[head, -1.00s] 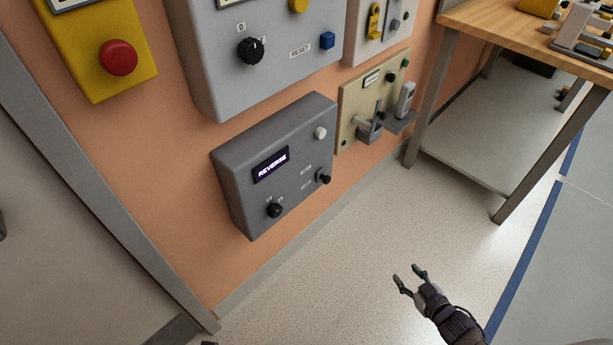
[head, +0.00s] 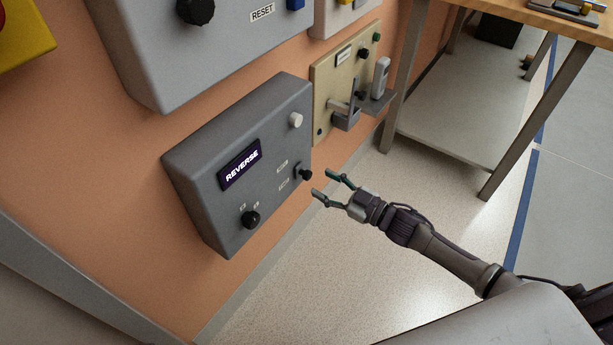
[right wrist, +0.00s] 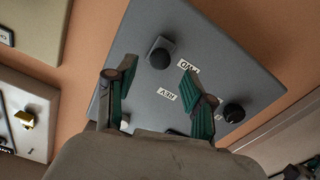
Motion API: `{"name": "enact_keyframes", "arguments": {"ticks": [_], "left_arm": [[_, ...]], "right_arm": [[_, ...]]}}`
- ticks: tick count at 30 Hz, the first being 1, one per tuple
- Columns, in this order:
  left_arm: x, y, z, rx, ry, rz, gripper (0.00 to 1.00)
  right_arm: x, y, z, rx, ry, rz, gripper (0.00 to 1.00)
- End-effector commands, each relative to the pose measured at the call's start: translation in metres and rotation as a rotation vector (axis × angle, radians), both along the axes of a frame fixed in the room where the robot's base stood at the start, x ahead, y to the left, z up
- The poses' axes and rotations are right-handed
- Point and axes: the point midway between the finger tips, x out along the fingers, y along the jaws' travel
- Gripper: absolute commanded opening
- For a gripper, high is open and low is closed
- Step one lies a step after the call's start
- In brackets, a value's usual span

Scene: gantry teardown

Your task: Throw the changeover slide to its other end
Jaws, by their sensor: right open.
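The changeover slide is a small black knob (head: 305,174) on a short grey mount at the right side of the grey control box (head: 200,150). It also shows between the fingertips in the right wrist view (right wrist: 160,57), beyond them, beside the FWD and REV labels. I cannot tell which end of its travel it is at. The box's display (head: 240,164) reads REVERSE. My right gripper (head: 322,184) is open and empty, just right of the knob in the head view, apparently not touching it. My left gripper is not in view.
The box also carries a black rotary knob (head: 250,219) and a white button (head: 296,120). A beige panel (head: 328,75) with a lever and grey holder is to the right. A larger grey box (head: 160,45) hangs above. A wooden-topped table (head: 560,22) stands at right.

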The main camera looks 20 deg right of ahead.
Motion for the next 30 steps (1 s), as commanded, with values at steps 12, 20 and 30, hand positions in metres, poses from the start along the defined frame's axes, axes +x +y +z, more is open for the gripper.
{"name": "enact_keyframes", "arguments": {"ticks": [12,20,30], "left_arm": [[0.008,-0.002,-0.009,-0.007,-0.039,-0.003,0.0],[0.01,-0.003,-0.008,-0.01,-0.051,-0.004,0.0],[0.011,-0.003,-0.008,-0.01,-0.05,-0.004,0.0]], "right_arm": [[0.046,0.036,-0.001,-0.001,0.0,-0.001,0.53],[0.048,0.037,0.0,-0.001,0.0,0.0,0.53],[0.048,0.037,0.0,-0.001,0.0,0.0,0.08]]}}
